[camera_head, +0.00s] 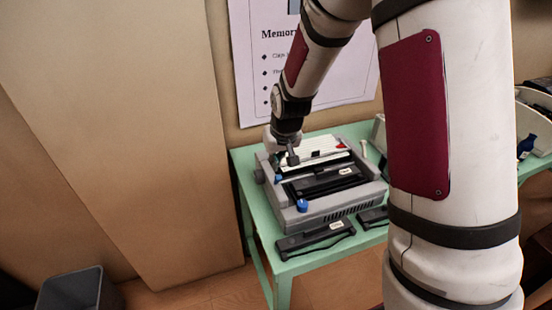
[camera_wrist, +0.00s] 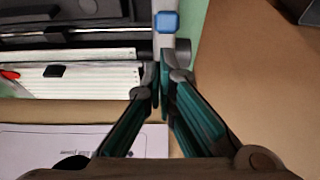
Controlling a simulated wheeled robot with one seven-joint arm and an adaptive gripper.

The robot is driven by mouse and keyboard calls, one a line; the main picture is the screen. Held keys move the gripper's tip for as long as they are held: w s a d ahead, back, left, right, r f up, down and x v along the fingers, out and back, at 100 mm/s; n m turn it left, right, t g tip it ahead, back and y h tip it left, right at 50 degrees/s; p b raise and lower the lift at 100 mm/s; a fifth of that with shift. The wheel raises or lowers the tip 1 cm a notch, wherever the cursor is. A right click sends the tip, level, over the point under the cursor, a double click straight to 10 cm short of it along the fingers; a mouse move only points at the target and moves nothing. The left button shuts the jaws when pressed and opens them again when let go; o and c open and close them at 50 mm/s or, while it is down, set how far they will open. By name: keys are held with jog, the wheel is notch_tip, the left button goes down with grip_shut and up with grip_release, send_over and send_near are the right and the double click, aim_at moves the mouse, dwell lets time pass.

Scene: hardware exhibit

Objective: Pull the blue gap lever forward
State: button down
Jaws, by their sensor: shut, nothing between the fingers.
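A grey machine (camera_head: 325,209) with a black and white top stands on a green table. A small blue lever (camera_head: 278,179) sits on its left side in the head view. What seems to be the same blue piece (camera_wrist: 166,22) shows on the grey side edge in the wrist view, beyond my fingertips and apart from them. My gripper (camera_wrist: 160,74) is shut and empty, its fingers together near the machine's edge. In the head view my gripper (camera_head: 291,156) is over the machine's rear left part, and its fingertips are hard to make out.
Black panels (camera_head: 315,237) lie on the green table (camera_head: 257,218) in front. A poster hangs on the wall behind. A dark bin (camera_head: 72,290) stands at the lower left. My arm hides part of the right side.

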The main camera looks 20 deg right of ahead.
jog(key=shift+r, duration=0.15)
jog(key=shift+r+p, duration=0.45)
jog(key=shift+r, duration=0.25)
